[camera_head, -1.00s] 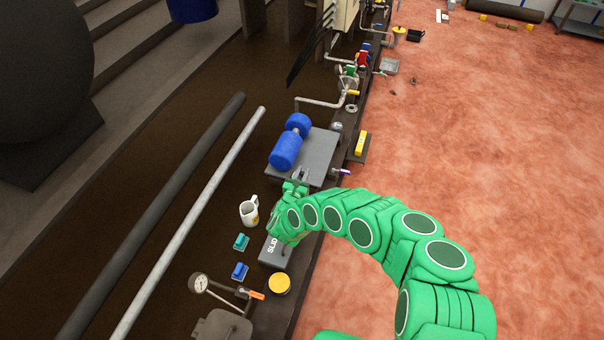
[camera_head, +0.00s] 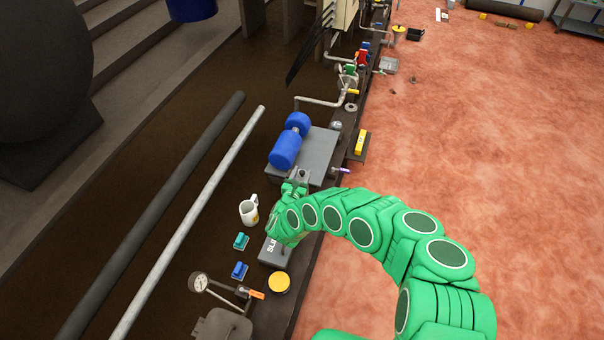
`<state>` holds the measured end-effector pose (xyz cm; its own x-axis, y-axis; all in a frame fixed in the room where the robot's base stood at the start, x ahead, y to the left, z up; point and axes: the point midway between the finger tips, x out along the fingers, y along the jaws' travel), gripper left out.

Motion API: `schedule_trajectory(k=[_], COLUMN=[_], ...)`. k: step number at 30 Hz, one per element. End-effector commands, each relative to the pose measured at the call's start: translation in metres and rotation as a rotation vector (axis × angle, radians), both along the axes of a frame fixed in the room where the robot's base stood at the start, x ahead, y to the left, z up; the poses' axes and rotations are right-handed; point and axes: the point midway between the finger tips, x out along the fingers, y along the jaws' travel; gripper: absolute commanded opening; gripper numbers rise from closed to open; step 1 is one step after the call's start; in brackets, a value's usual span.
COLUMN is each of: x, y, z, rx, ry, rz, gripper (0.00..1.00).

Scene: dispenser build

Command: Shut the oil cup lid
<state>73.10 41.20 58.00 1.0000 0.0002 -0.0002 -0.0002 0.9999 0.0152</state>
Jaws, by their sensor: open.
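My gripper (camera_head: 294,188) is open at the near edge of the grey plate that carries the blue pump. A small dark fitting (camera_head: 303,174) stands on that plate edge just beyond the fingertips. It may be the oil cup, but it is too small to tell, and I cannot make out a lid or whether it is open. I cannot tell whether the fingers touch the fitting. My green wrist and arm cover part of the bench right beside it.
The blue pump (camera_head: 285,150) sits on the grey plate (camera_head: 318,150). A white mug (camera_head: 249,211) stands left of my gripper. A grey lettered box (camera_head: 272,256) is below my wrist. A yellow-topped jar (camera_head: 279,282) and a gauge (camera_head: 199,283) are nearer.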

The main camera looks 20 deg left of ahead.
Motion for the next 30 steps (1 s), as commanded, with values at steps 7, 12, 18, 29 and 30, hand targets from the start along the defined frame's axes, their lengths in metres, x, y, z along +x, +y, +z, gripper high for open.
schedule_trajectory(k=[7,12,18,29,30], x=[-0.033,-0.056,-0.069,-0.070,-0.070], y=[0.001,0.000,0.000,0.000,0.000], z=[0.000,-0.001,-0.001,0.000,0.000], rx=[0.001,-0.002,-0.001,0.000,0.000], ry=[0.002,0.002,0.001,0.001,0.001], rz=[0.001,0.002,0.001,0.000,0.000], gripper=[0.47,0.47,0.47,0.47,0.47])
